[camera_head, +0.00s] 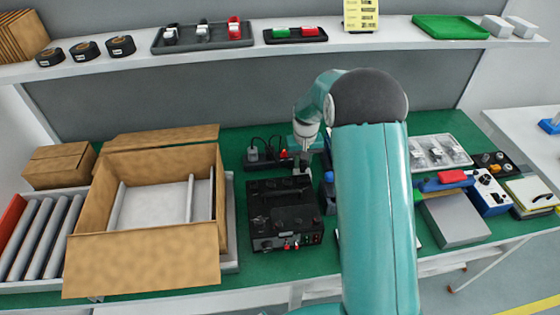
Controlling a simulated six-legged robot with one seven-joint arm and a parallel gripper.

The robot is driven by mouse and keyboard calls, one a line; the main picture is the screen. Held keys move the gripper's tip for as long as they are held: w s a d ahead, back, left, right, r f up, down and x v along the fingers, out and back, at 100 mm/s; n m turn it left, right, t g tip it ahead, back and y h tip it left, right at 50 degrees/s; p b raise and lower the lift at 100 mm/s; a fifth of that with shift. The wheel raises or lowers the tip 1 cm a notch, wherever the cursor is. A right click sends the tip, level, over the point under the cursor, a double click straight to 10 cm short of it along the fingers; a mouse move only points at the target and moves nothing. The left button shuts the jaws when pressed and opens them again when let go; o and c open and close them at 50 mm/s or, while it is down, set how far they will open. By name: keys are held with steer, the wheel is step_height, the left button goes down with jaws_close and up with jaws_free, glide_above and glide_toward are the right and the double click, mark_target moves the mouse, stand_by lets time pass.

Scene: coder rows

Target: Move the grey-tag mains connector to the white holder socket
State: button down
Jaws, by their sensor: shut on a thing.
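My gripper (302,163) points down at the back edge of the black device box, partly hidden by my own arm. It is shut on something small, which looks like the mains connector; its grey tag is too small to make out. A dark holder (262,160) with black plugs and cords, and a red piece at its right, stands just left of my gripper. I cannot tell which socket is the white one. The black device box (285,222) has a handle on top and red terminals on its front.
An open cardboard box (150,165) fills the bench's left. A clear tray (440,152), a grey box (455,220) and a blue meter (488,193) lie to the right. The shelf (330,43) above holds tape rolls and trays. My arm hides the bench's middle.

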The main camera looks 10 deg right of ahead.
steer(key=shift+w+d+f, duration=0.15)
steer(key=shift+w+f, duration=0.75)
steer(key=shift+s+r, duration=0.65)
steer(key=shift+s, duration=0.15)
steer(key=shift+w+f, duration=0.55)
steer(key=shift+w, duration=0.15)
steer(key=shift+s+r, duration=0.45)
steer(key=shift+s, duration=0.15)
steer(key=shift+w+f, duration=0.25)
steer(key=shift+w, duration=0.05)
steer(key=shift+s+r, duration=0.1)
steer(key=shift+s, duration=0.35)
steer(key=shift+w+f, duration=0.1)
steer(key=shift+f, duration=0.1)
steer(key=shift+r, duration=0.15)
